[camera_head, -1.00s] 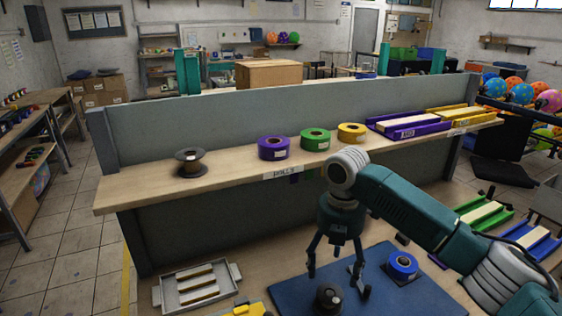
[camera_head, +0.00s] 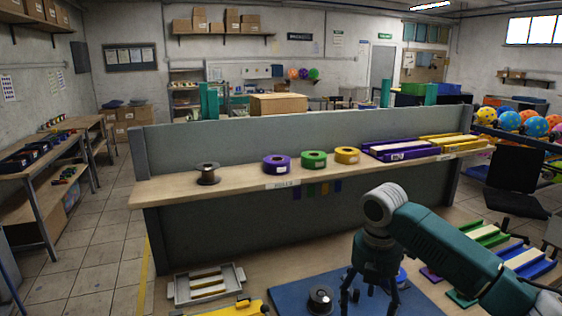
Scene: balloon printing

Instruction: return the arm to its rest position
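My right arm comes in from the right edge, and its gripper (camera_head: 368,296) hangs fingers down over the blue mat (camera_head: 290,292). Its two fingers are spread apart, with nothing visible between them. A dark spool (camera_head: 320,300) stands on the mat just left of the fingers, apart from them. My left arm and gripper are not in view.
A shelf (camera_head: 160,194) behind the mat holds a brown spool (camera_head: 207,173), a purple roll (camera_head: 277,164), a green roll (camera_head: 314,160), a yellow roll (camera_head: 347,155) and purple and yellow trays. A grey tray (camera_head: 207,285) lies left of the mat.

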